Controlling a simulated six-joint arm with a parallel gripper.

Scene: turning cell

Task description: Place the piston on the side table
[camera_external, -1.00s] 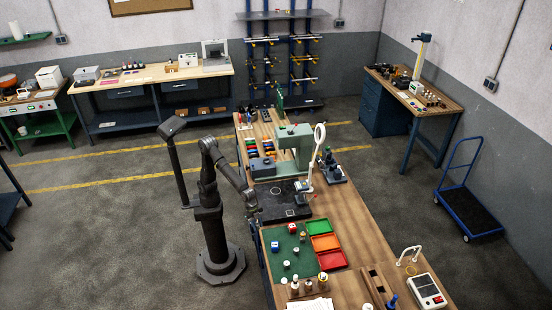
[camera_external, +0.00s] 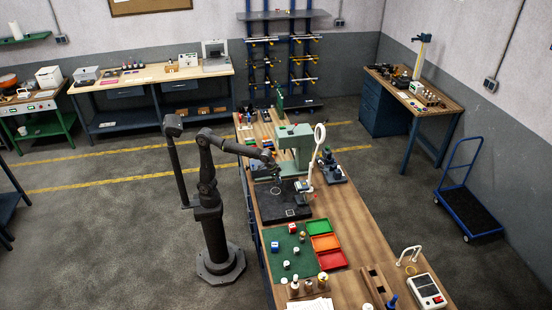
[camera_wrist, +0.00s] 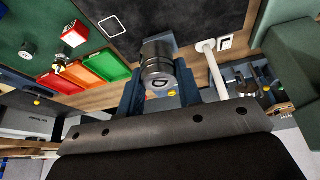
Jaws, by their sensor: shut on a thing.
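The piston (camera_wrist: 157,58) is a shiny silver cylinder with ring grooves, seen close up in the wrist view. My gripper (camera_wrist: 160,85) is shut on it, with one dark finger on each side. In the external view my gripper (camera_external: 277,176) is above the far part of the black mat (camera_external: 283,204), in front of the pale green press (camera_external: 294,138). The piston is too small to make out clearly there. Which table is the side table is not certain; a wooden-topped table with blue drawers (camera_external: 384,105) stands at the right wall.
The long workbench (camera_external: 345,220) holds green, orange and red trays (camera_external: 325,242), a green mat (camera_external: 275,262) and a white ring lamp (camera_external: 319,135). A microscope-like device (camera_external: 330,168) stands beside the mat. A blue trolley (camera_external: 470,200) is on the floor at right.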

